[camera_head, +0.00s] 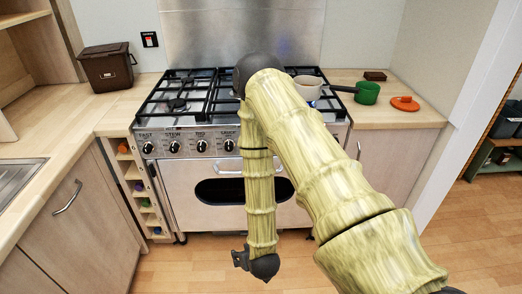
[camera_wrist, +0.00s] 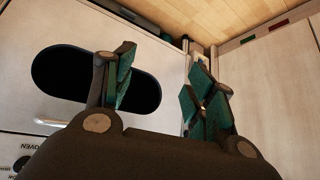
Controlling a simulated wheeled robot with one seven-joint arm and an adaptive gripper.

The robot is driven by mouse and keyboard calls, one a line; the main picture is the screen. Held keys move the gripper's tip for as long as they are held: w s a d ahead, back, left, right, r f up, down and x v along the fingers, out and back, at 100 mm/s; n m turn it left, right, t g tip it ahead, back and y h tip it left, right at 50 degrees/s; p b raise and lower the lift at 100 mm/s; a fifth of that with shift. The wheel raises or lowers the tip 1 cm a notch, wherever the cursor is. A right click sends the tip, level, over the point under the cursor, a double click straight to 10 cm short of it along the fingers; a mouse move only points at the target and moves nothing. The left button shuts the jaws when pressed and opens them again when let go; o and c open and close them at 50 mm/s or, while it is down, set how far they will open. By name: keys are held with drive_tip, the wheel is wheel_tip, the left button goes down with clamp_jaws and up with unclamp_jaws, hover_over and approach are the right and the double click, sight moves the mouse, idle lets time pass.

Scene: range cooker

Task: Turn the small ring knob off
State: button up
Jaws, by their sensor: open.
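The cooker's control panel (camera_head: 190,136) carries a row of black knobs along its front. Four labelled knobs show to the left of my arm, among them the leftmost knob (camera_head: 147,147) and the one closest to my arm (camera_head: 228,145); their labels are too small to read surely. My arm hides the panel further right, so I cannot tell which is the small ring knob. My gripper (camera_head: 240,258) hangs low in front of the cooker, well below the knobs. In the wrist view its teal-padded fingers (camera_wrist: 160,78) are apart and empty. A knob marked OVEN (camera_wrist: 20,164) shows at the lower left there.
A light saucepan (camera_head: 307,87) stands on the right of the hob, with a small bluish glow beneath it. A green pot (camera_head: 367,93) and an orange lid (camera_head: 405,103) sit on the right worktop. The oven door handle (camera_head: 230,172) projects below the panel.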

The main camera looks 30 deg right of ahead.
drive_tip(key=w+d+r+m+t+h+b, duration=0.2)
drive_tip(key=w+d+r+m+t+h, duration=0.45)
drive_tip(key=w+d+r, duration=1.25)
drive_tip(key=shift+n+t+h, duration=0.55)
drive_tip(key=shift+h, duration=0.3)
drive_tip(key=x, duration=0.3)
drive_tip(key=p+x, duration=0.1)
drive_tip(key=x, duration=0.3)
drive_tip(key=p+x, duration=0.1)
drive_tip(key=x, duration=0.2)
drive_tip(key=shift+w+a+f, duration=0.1)
drive_tip(key=shift+w, duration=0.45)
drive_tip(key=c, duration=1)
